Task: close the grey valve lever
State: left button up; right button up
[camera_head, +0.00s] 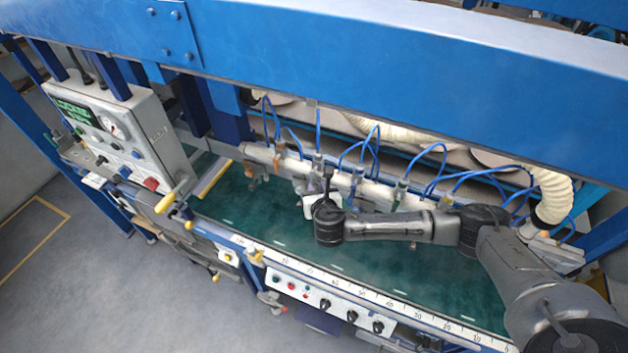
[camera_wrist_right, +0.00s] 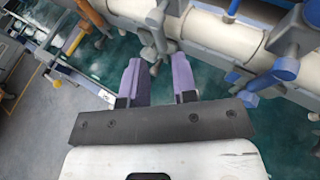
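My right gripper (camera_wrist_right: 158,62) is open, its two purple fingers apart. In the head view its white body is partly behind my dark wrist, close to the white pipe (camera_head: 378,195). A small greyish-tan valve lever (camera_wrist_right: 153,22) on the pipe shows just beyond the gap between the fingertips; contact cannot be told. A blue-grey valve handle (camera_wrist_right: 290,35) is at the right. I cannot tell for certain which is the grey valve lever. My left gripper is not in view.
Several valves with blue hoses (camera_head: 370,140) line the pipe above the green plate (camera_head: 300,240). A blue beam (camera_head: 380,55) crosses above. A grey control box (camera_head: 115,125) with a yellow-handled lever (camera_head: 170,197) stands at the left. The front plate area is clear.

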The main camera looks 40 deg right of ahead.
aim_at(314, 180)
jog(key=shift+x, duration=2.7)
jog(key=shift+c, duration=0.4)
grip_shut()
